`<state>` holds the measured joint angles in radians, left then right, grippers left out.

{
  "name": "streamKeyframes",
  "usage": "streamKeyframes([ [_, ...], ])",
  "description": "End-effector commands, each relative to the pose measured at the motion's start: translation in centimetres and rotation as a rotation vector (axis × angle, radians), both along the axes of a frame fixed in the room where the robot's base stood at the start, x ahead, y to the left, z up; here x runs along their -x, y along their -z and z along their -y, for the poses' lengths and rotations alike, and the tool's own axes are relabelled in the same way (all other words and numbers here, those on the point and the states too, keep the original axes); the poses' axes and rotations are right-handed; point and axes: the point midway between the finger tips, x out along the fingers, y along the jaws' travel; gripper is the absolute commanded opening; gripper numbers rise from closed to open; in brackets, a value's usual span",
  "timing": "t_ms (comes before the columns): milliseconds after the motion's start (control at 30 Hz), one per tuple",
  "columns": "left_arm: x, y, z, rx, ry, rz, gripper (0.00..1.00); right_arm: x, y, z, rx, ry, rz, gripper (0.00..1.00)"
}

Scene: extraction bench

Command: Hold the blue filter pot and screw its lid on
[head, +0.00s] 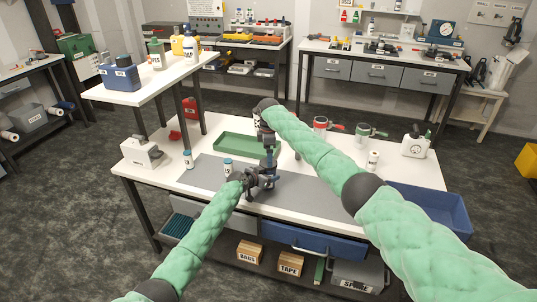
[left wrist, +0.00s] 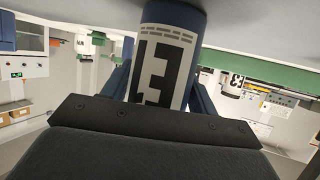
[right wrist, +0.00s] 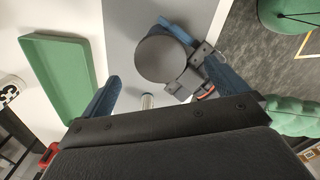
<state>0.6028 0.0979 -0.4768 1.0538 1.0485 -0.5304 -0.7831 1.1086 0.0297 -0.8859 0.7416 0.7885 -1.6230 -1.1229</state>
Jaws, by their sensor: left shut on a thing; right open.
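The blue filter pot (left wrist: 168,60), with a white label and black marking, stands between the blue fingers of my left gripper (head: 260,178), which is shut on it over the grey mat. A dark round lid-like disc (right wrist: 162,58) faces up at the left gripper in the right wrist view. It appears to sit on the pot; how tightly it is seated cannot be told. My right gripper (head: 269,150) points down just above the left one, its fingers apart and empty. In the head view the grippers mostly hide the pot.
A green tray (head: 235,146) lies behind the grippers on the white bench. Small labelled pots (head: 188,159) (head: 228,166) stand to the left. A white block-like device (head: 142,153) is at the left end. A blue bin (head: 432,208) sits at the right. The grey mat (head: 310,192) is clear right of the grippers.

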Motion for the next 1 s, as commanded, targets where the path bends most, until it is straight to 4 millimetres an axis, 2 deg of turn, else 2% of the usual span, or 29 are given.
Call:
streamKeyframes([
  [233, 0.0, 0.0, 0.0, 0.0, 0.0, 0.0, 0.0, 0.0, -0.1, 0.0, 0.0, 0.0, 0.0, 1.0],
  [367, 0.0, 0.0, 0.0, 0.0, 0.0, 0.0, 0.0, 0.0, -0.8, 0.0, 0.0, -0.001, 0.0, 1.0],
  [467, 0.0, 0.0, 0.0, 0.0, 0.0, 0.0, 0.0, -0.1, -2.0, 0.0, 0.0, -0.001, 0.001, 1.0],
  [800, 0.0, 0.0, 0.0, 0.0, 0.0, 0.0, 0.0, -0.2, -8.4, 0.0, -0.001, 0.0, 0.001, 1.0],
  [1000, 0.0, 0.0, 0.0, 0.0, 0.0, 0.0, 0.0, -0.2, -11.0, 0.0, -0.001, 0.0, 0.001, 1.0],
])
